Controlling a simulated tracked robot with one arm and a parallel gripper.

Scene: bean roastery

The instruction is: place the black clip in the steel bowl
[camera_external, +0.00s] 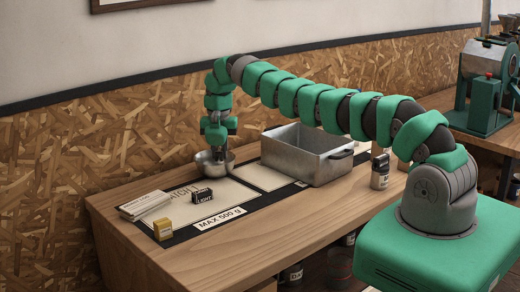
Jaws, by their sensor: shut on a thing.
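The steel bowl (228,165) stands near the back of the bench, against the chipboard wall. My gripper (218,154) points straight down over the bowl, with its fingertips at or just inside the rim. It is shut on a small dark thing, which I take to be the black clip; the fingers and bowl rim mostly hide it, so its outline is not clear. I cannot tell whether it touches the bowl's bottom.
A large steel bin (305,155) stands right of the bowl. In front are a black block marked LIGHT (203,196), a yellow block (163,229), a stack of cards (145,205) and a "MAX 500 g" label (220,217). A jar (380,171) stands at right. The front wood is clear.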

